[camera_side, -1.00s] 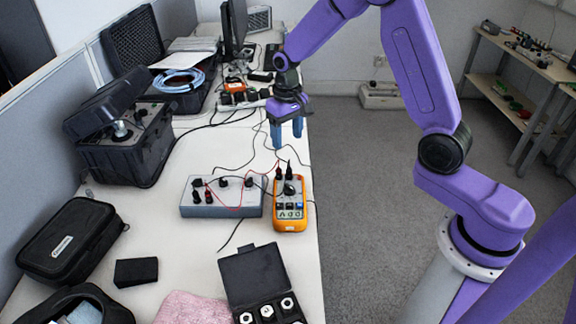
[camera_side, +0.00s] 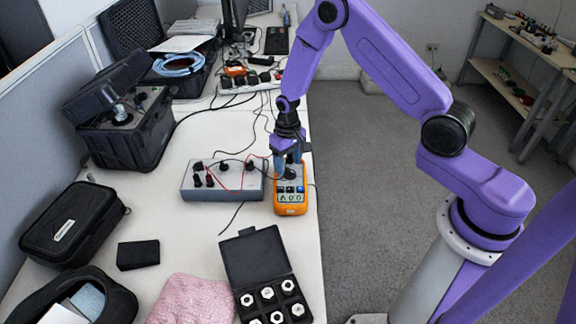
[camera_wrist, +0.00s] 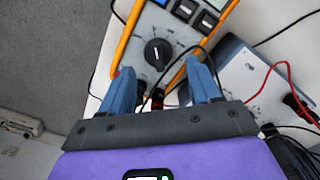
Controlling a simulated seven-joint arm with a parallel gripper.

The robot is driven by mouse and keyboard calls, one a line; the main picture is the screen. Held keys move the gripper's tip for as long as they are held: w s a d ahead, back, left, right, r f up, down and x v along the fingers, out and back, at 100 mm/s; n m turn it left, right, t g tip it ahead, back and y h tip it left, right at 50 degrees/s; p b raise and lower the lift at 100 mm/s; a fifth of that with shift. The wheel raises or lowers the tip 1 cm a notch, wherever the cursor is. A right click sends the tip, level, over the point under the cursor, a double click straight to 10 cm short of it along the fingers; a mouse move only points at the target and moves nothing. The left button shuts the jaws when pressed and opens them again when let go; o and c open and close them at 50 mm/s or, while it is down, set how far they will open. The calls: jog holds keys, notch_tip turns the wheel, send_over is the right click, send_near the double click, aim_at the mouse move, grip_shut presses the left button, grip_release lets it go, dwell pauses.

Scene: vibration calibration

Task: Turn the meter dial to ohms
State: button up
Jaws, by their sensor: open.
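The orange multimeter (camera_side: 291,203) lies on the table near its right edge, its screen facing the side camera. Its black round dial (camera_wrist: 158,52) shows clearly in the wrist view, with a pale pointer mark. My gripper (camera_side: 289,170) is above the upper part of the meter, pointing down, and partly hides the dial in the side view. In the wrist view its two blue fingers (camera_wrist: 162,78) stand apart, one on each side below the dial, with nothing clamped between them. I cannot tell which setting the dial marks.
A grey box (camera_side: 226,182) with black knobs and red and black leads stands just left of the meter. Leads run close to the fingers. A black case of hex nuts (camera_side: 248,262) lies open in front. Floor lies right of the table edge.

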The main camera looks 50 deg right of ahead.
jog(key=shift+f, duration=1)
jog(key=c, duration=1)
jog(key=shift+c, duration=0.2)
jog(key=shift+m, duration=0.3)
jog(key=m, duration=0.3)
jog(key=shift+d, duration=0.2)
jog(key=shift+s+d+m, duration=0.1)
jog(key=shift+m, duration=2)
